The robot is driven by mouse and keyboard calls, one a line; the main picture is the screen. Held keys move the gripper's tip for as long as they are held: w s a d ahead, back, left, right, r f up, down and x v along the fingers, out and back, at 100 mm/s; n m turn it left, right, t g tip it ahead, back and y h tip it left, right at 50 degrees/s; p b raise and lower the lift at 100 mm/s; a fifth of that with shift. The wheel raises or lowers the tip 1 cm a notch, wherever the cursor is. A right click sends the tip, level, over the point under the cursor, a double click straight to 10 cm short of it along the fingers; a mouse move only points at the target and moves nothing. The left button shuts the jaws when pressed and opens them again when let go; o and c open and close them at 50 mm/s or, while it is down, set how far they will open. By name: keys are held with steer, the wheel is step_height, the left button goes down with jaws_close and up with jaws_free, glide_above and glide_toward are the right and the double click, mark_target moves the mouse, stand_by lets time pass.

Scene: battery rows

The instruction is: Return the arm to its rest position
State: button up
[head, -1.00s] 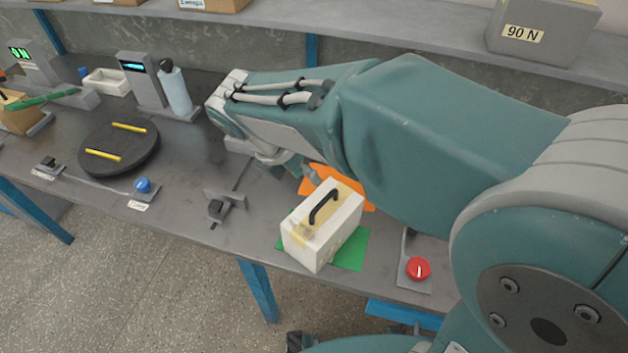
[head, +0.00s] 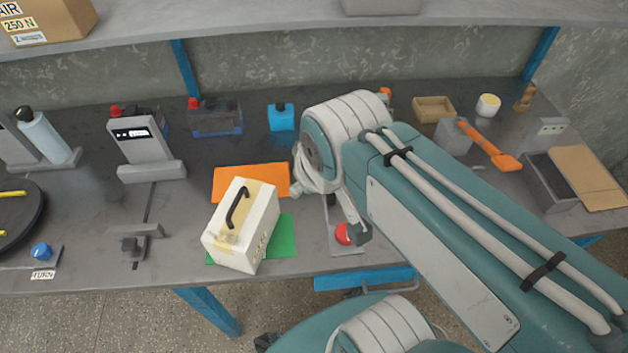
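My teal and grey arm reaches in from the lower right of the head view and folds at a rounded joint above the bench. My gripper (head: 356,232) hangs below that joint, mostly hidden by the arm, close to the red button; its opening does not show. A cream box (head: 232,238) with a black handle stands to its left on a green mat (head: 283,238). The box and my gripper are apart.
An orange mat (head: 235,183) lies behind the box. An orange scoop (head: 490,146) and trays are at right.

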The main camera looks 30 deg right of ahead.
steer(key=shift+s+d+m, duration=0.2)
steer(key=shift+s+m, duration=0.1)
steer(key=shift+m, duration=0.6)
stand_by(0.6)
